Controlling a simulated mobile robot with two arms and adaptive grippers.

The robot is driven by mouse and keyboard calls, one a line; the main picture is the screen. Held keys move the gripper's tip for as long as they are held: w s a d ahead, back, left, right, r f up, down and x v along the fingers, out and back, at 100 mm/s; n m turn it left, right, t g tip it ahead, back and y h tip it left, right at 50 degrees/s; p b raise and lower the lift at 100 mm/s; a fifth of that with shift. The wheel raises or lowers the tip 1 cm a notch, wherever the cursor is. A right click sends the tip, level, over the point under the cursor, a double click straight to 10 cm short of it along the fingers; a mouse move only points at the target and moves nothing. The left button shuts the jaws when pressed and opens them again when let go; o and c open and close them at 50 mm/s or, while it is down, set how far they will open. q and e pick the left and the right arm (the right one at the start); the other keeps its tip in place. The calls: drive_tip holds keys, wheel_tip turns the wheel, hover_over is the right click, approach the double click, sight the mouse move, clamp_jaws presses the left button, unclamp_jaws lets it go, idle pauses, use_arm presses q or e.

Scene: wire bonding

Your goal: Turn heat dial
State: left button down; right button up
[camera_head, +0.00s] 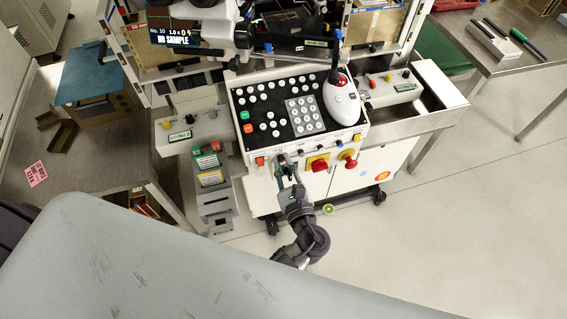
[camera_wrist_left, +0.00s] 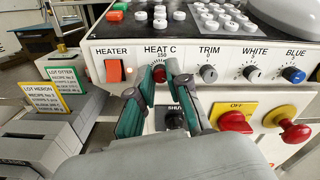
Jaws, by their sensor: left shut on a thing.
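The heat dial (camera_wrist_left: 159,73) is a small red knob under the label HEAT C on the machine's white front panel (camera_wrist_left: 215,55). In the left wrist view my left gripper (camera_wrist_left: 156,70) has its two green-padded fingers on either side of the dial, shut on it. The fingers partly hide the dial and its scale, so I cannot read its setting. In the head view my left gripper (camera_head: 284,160) meets the front panel, and the dial is hidden there. My right gripper is not in view.
The orange HEATER switch (camera_wrist_left: 114,71) is just left of the dial; the TRIM knob (camera_wrist_left: 208,74) is to its right. Below right, a red knob on a yellow plate (camera_wrist_left: 236,121) and a red mushroom button (camera_wrist_left: 295,131) stick out. Trays with cards (camera_wrist_left: 60,90) stand at left.

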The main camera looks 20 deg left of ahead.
use_arm(q)
drive_tip(key=n+b, duration=0.3)
drive_tip(key=shift+f+n, duration=0.15)
drive_tip(key=shift+n, duration=0.25)
drive_tip(key=shift+n+b, duration=1.65)
drive_tip(key=shift+n, duration=0.35)
drive_tip(key=c, duration=1.1)
unclamp_jaws()
drive_tip(key=v, duration=1.2)
